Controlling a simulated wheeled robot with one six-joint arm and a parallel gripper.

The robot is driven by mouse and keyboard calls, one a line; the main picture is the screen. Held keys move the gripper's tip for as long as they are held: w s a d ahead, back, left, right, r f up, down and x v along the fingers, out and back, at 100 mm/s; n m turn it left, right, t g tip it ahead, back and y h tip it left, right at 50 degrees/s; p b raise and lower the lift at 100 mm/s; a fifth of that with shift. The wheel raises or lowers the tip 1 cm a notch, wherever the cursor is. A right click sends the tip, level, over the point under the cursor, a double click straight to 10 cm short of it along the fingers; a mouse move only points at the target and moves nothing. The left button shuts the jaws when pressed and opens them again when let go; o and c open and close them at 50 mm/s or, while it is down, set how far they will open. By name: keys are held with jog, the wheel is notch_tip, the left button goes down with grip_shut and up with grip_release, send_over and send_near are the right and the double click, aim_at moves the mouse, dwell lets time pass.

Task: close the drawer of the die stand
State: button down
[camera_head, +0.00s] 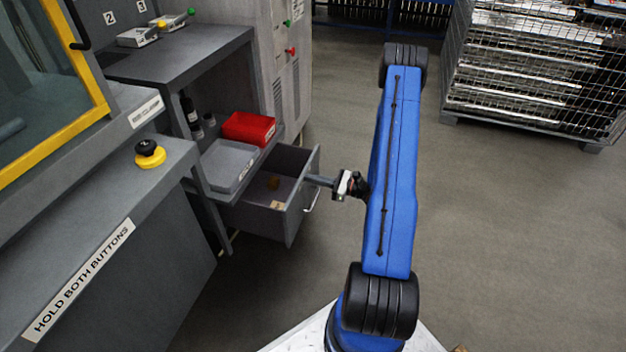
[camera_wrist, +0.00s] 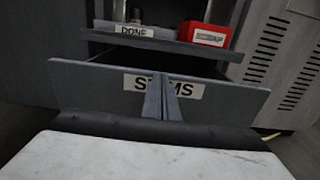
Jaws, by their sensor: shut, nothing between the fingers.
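The die stand (camera_head: 190,52) is a grey cabinet at the left in the head view. Its drawer (camera_head: 291,213) is pulled out under the open shelf, and a small brownish item (camera_head: 273,183) lies inside. A light curved handle (camera_head: 312,195) is on the drawer front. My gripper (camera_head: 312,180) is shut and empty, its tips at the top part of the drawer front. In the wrist view the fingers (camera_wrist: 162,97) stand before the drawer front (camera_wrist: 225,103) and partly cover its label. I cannot tell whether they touch it.
A grey tray (camera_head: 228,168) and a red box (camera_head: 249,128) sit on the shelf above the drawer. A press with a yellow-and-black button (camera_head: 150,154) stands at the near left. A wire cage (camera_head: 545,65) stands at the back right. The floor (camera_head: 490,220) right of my arm is clear.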

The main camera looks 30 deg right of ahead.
jog(key=x, duration=1.7)
jog(key=shift+w, duration=0.2)
jog(key=shift+a, duration=0.15)
